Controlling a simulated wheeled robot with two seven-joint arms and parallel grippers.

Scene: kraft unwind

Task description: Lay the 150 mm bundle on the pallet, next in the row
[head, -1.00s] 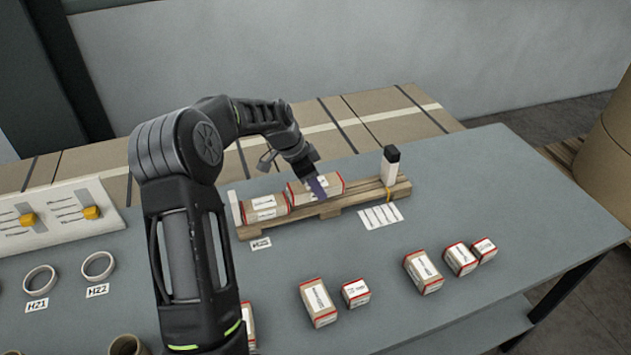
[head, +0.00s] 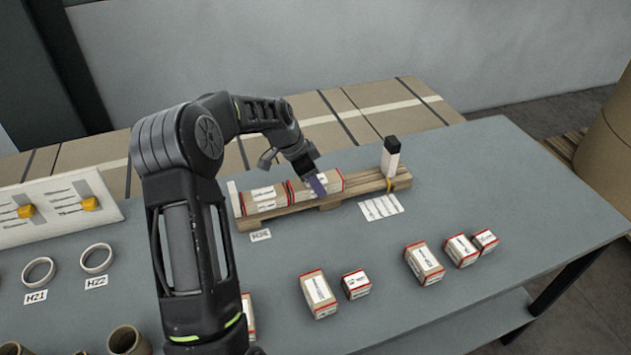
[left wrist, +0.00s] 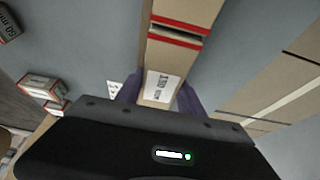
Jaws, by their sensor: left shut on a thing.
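My left gripper (head: 316,184) is shut on a kraft bundle with red ends (head: 333,181) at the wooden pallet (head: 358,189). In the left wrist view the purple fingers (left wrist: 160,92) flank this bundle, and its label (left wrist: 162,87) appears to read 150 mm. The held bundle lies low over the pallet, end to end with bundles (head: 263,201) at the pallet's left end. Whether it fully rests on the boards is hard to tell. In the left wrist view a thin gap or seam shows between it and the neighbouring bundle (left wrist: 181,12). My right gripper is not in view.
A post with a black top (head: 391,156) stands toward the pallet's right end, with bare boards before it. A label sheet (head: 381,207) lies in front. Several loose bundles (head: 424,264) stand on the grey table (head: 520,190). White rings (head: 97,258) lie at left.

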